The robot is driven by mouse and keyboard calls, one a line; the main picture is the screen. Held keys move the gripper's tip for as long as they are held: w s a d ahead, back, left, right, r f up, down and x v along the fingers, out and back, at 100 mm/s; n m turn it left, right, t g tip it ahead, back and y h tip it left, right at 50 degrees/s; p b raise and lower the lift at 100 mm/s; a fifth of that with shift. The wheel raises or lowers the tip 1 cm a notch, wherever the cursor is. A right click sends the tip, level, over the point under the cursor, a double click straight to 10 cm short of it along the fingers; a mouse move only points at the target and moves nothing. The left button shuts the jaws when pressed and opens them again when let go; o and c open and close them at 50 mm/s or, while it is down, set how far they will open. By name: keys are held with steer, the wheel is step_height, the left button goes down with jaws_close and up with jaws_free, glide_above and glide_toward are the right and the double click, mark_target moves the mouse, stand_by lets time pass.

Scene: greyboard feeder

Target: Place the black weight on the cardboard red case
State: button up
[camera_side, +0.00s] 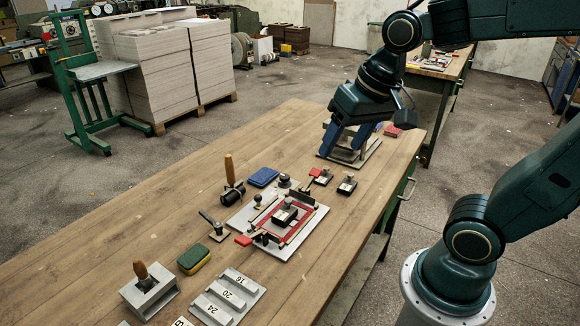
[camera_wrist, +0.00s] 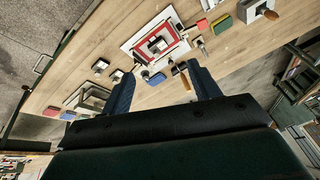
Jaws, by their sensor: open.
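The red case (camera_side: 303,232) lies flat on a pale board on the bench, seen as a red rectangular border. A black weight (camera_side: 285,214) with a pale top and a knob sits inside that border. In the wrist view the red case (camera_wrist: 170,37) and the weight (camera_wrist: 156,44) show near the top centre. Two similar small black blocks, one (camera_side: 322,178) and another (camera_side: 347,186), stand on the bench towards my gripper. My gripper (camera_side: 346,146) is open, its blue fingers low over a stand at the bench's far right end. Nothing shows between the fingers (camera_wrist: 163,90).
Toggle clamps with red handles flank the case. A wooden-handled brush (camera_side: 230,170), blue pad (camera_side: 263,177), sponge (camera_side: 194,259), numbered grey blocks (camera_side: 228,294) and a grey holder (camera_side: 149,291) share the bench. The bench's left side is clear.

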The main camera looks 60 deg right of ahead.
steer(key=s+n+t, duration=0.1)
steer(key=s+n, duration=0.3)
steer(key=s, duration=0.2)
steer(key=shift+s+a+r+n+t, duration=0.15)
steer(key=shift+s+a+n+t, duration=0.05)
steer(key=shift+a+n+t, duration=0.15)
stand_by(1.0)
